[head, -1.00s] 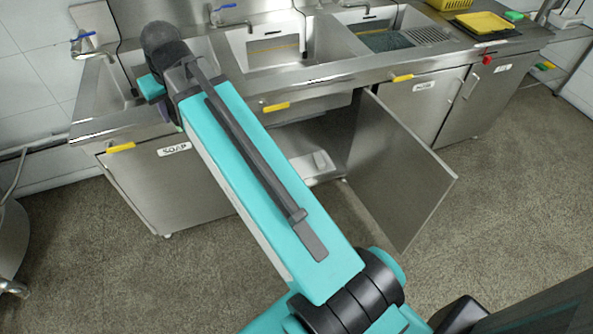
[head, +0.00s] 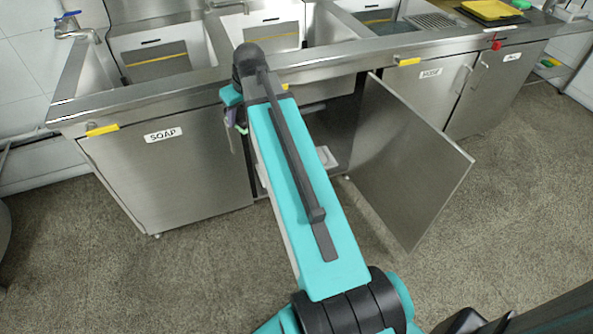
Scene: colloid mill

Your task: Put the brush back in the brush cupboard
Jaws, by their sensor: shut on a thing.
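My gripper (head: 235,113) is mostly hidden behind my wrist and forearm, in front of the sink unit at the SOAP door's right edge. A small green and purple piece (head: 241,128) shows at it, seemingly part of the held brush; the rest of the brush is hidden. The middle cupboard stands open, its steel door (head: 412,160) swung out to the right. Its label is not in view. My forearm covers part of the opening. A pale item (head: 326,157) lies low inside it.
The SOAP cupboard (head: 165,165) is shut on the left, with a yellow handle. The HOSE cupboard (head: 428,85) and another labelled one (head: 497,88) are shut on the right. The steel counter edge (head: 160,98) runs above. The open door juts over the floor.

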